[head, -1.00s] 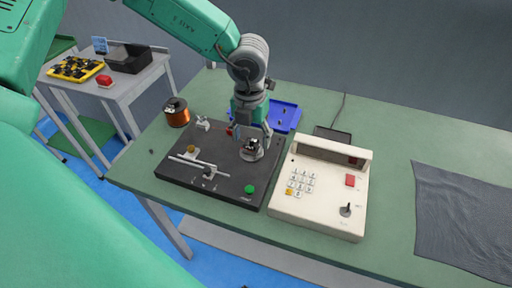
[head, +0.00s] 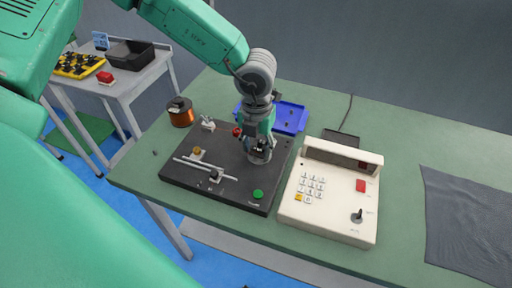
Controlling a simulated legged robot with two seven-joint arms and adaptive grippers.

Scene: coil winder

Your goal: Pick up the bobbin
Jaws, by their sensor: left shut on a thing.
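My left gripper (head: 259,148) points down over the right part of the black winder base (head: 224,162). Its fingers are shut around the small bobbin (head: 259,154), which is mostly hidden by them; only a dark and pale bit shows. The bobbin is low, at the round grey spindle seat on the base, and I cannot tell whether it is clear of it. My right gripper is not in view.
A copper wire spool (head: 181,115) stands left of the base. A blue tray (head: 290,118) lies behind the gripper. A cream control box (head: 331,195) is close on the right, and a dark cloth (head: 468,225) lies beyond it. A green button (head: 258,194) sits on the base's front.

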